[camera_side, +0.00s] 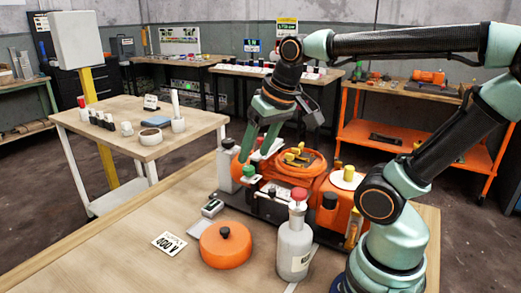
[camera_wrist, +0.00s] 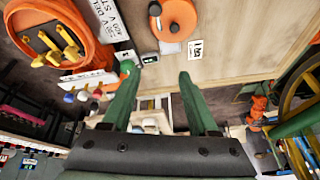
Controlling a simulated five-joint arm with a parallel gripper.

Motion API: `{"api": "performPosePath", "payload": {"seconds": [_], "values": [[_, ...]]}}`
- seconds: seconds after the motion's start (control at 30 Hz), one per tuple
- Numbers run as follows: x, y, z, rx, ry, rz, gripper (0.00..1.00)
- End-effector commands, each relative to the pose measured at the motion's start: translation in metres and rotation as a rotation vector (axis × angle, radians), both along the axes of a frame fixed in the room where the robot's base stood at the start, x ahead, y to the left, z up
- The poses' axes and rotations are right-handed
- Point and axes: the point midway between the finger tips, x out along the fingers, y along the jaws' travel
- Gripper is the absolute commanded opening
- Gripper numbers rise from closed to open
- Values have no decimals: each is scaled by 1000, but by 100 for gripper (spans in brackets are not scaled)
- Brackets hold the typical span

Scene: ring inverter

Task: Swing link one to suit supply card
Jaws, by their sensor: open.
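An orange machine carries a round orange ring housing (camera_side: 295,167) with yellow link pieces (camera_side: 297,155) inside it. The links also show in the wrist view (camera_wrist: 57,47), at upper left. A white card (camera_side: 169,243) with dark print lies flat on the bench left of the machine. A similar printed card shows in the wrist view (camera_wrist: 195,49); I cannot read either surely. My gripper (camera_side: 257,155) points down over the left end of the machine, left of the links. Its green fingers (camera_wrist: 158,72) are apart with nothing between them.
A round orange lid with a black knob (camera_side: 225,245) lies on the bench. A red-capped grey bottle (camera_side: 295,245) stands in front of the machine. A small dark-and-white device (camera_side: 212,208) lies nearby. The bench's left front is clear. A side table (camera_side: 190,145) stands behind left.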

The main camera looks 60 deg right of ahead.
Motion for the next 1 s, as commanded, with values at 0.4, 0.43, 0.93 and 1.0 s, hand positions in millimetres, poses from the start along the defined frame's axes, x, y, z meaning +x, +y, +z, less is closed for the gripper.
{"api": "performPosePath", "payload": {"seconds": [0.4,0.43,0.93,1.0], "values": [[-3,-128,55,259,283,-1085,60],[-4,-133,57,267,293,-1128,60],[-9,-144,13,288,325,-1252,60],[-9,-144,-1,288,324,-1252,60]]}}
